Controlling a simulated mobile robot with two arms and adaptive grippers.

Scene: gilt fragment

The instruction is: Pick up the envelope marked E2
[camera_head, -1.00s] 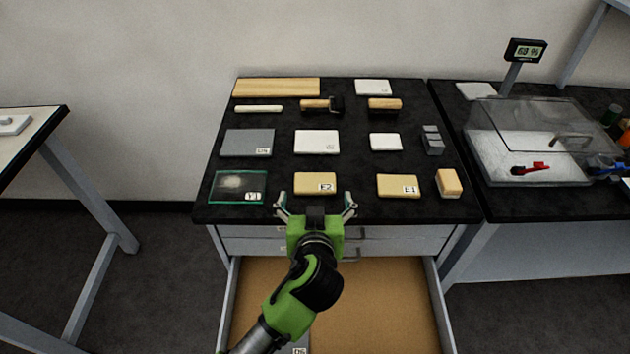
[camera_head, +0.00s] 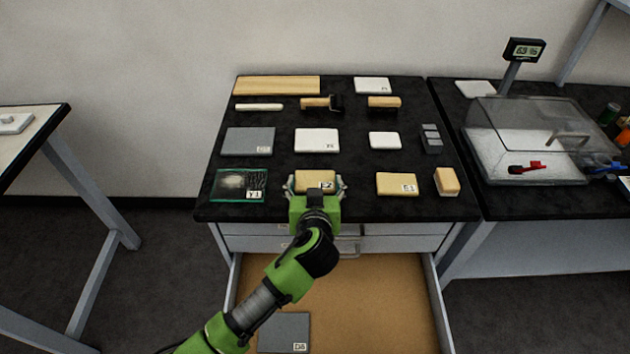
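The envelope marked E2 (camera_head: 314,178) is a small tan packet lying on the black top of the cabinet (camera_head: 360,210), near its front edge. My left gripper (camera_head: 315,184) is at the envelope, with one finger on each side of it. The fingers have come closer together. Whether they touch the envelope's sides is too small to tell. The gripper's body covers the envelope's near edge. A similar tan envelope marked E1 (camera_head: 397,184) lies to the right. My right gripper is not in view.
A glass plate marked Y1 (camera_head: 238,186) lies left of the envelope, and a tan block (camera_head: 447,181) far right. White pads (camera_head: 317,140) and a grey plate (camera_head: 247,142) lie behind. An open drawer (camera_head: 370,300) below holds a grey plate marked D5 or D6 (camera_head: 285,332).

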